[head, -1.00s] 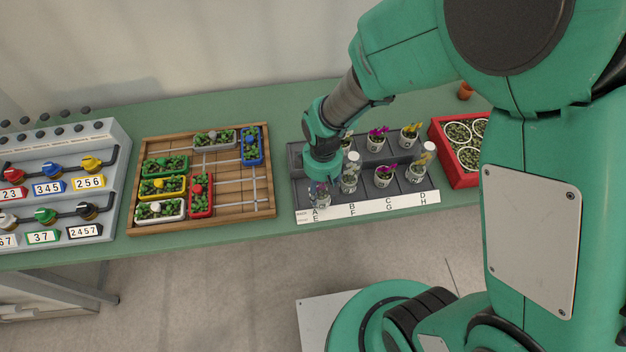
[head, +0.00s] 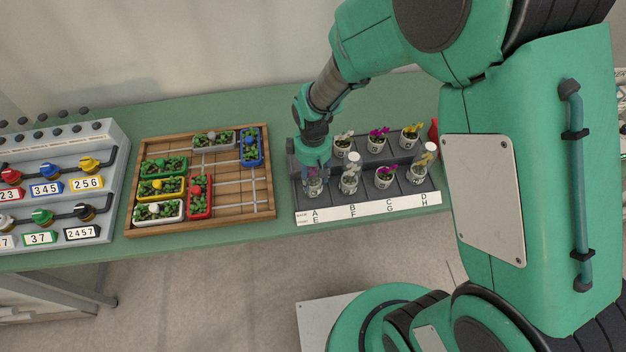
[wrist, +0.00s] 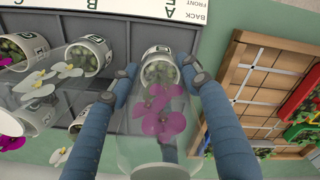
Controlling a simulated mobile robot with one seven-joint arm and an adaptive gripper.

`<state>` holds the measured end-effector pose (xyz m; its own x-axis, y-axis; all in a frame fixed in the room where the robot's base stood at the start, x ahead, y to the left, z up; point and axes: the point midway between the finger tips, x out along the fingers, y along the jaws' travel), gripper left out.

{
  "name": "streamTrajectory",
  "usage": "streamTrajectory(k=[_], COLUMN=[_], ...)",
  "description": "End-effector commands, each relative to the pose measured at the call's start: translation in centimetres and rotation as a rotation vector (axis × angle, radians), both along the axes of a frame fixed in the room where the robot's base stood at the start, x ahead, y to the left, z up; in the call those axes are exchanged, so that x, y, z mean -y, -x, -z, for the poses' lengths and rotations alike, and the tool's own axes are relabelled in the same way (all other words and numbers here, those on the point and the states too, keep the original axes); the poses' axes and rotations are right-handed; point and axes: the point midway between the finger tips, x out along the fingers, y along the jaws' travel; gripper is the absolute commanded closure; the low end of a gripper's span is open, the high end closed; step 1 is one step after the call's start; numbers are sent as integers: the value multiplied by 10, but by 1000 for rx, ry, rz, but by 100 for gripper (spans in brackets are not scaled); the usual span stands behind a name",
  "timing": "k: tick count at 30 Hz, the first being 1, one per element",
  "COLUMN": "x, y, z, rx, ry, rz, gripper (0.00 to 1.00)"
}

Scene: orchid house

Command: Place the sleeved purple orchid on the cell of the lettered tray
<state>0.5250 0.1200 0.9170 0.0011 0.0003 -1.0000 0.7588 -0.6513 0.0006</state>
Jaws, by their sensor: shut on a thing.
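The sleeved purple orchid (head: 313,188), in a small pale pot inside a clear sleeve, is between the fingers of my gripper (head: 316,176). In the wrist view my gripper (wrist: 158,80) is shut on this sleeved purple orchid (wrist: 152,108), with magenta blooms toward the camera. The lettered tray (head: 299,202) is dark grey, with a white strip (head: 368,209) of letters along its front. The orchid is at the front-left cell, in the A/E column. I cannot tell whether its pot touches the tray. The cell floor is mostly hidden.
Several potted orchids stand in the tray; a sleeved white one (head: 350,183) is close to the right of my gripper. A wooden frame (head: 228,217) with small planters lies left of the tray. A valve panel (head: 108,150) stands farther left. Bare green bench shows behind.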

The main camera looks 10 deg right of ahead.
Motion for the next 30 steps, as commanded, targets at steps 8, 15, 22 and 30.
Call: streamTrajectory(k=[8, 15, 22, 30], x=[0, 0, 0, 0], y=[0, 0, 0, 0], z=[24, 23, 26, 26], rx=[0, 0, 0, 0], ry=[0, 0, 0, 0], rz=[0, 0, 0, 0], gripper=[84, 84, 43, 34])
